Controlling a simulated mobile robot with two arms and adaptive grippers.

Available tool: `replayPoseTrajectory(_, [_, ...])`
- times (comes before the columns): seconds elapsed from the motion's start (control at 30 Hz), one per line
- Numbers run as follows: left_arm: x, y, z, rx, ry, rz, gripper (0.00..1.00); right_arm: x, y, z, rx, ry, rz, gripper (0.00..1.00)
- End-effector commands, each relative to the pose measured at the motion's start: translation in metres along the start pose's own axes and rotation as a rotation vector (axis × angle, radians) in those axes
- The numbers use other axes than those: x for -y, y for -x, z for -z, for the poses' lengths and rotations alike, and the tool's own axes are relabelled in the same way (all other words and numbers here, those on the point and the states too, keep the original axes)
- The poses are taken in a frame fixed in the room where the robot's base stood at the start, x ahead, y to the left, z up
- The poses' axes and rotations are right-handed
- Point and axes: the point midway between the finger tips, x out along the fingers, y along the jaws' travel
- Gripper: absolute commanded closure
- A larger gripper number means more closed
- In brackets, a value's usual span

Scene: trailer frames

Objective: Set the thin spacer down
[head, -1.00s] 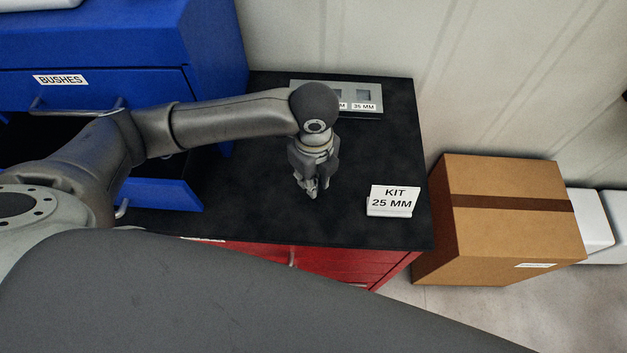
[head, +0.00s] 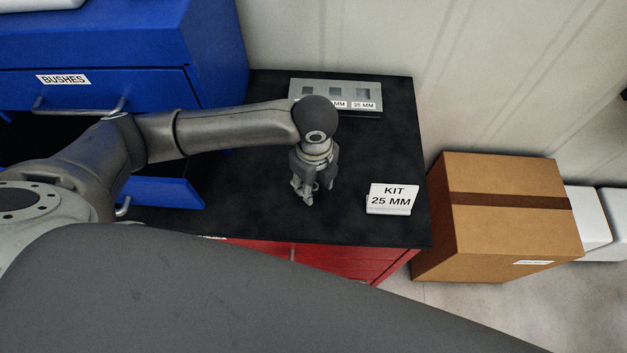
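My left gripper (head: 305,196) points down over the black bench top (head: 250,205), left of the kit sign. Its fingers are small and dark here, and I cannot tell whether they are apart or closed. I cannot make out a thin spacer, in the fingers or on the bench top. The white sign reading KIT 25 MM (head: 391,199) stands near the right edge of the bench top. My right gripper is not in view.
A grey gauge block with square recesses and size labels (head: 349,85) lies at the back, partly hidden by my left wrist. A blue cabinet labelled BUSHES (head: 120,50) has an open drawer at left. A red cabinet (head: 330,259) is below. A cardboard box (head: 490,235) stands right.

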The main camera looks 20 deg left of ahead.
Motion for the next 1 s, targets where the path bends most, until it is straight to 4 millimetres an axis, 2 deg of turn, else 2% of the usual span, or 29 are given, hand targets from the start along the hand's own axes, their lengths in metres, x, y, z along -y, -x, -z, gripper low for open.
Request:
replayPoseTrajectory(0.17, [0.001, 0.011, 0.000, 0.001, 0.000, 0.003, 0.60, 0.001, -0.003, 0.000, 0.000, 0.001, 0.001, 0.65])
replayPoseTrajectory(0.5, [0.002, 0.081, 0.000, 0.001, -0.002, 0.007, 0.60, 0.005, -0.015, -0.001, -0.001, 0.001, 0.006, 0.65])
replayPoseTrajectory(0.7, [0.001, 0.112, 0.000, 0.000, 0.000, 0.004, 0.60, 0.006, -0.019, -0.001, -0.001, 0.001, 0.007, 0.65])
replayPoseTrajectory(1.0, [0.000, 0.123, 0.000, -0.001, 0.001, -0.001, 0.60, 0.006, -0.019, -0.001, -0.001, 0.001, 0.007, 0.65])
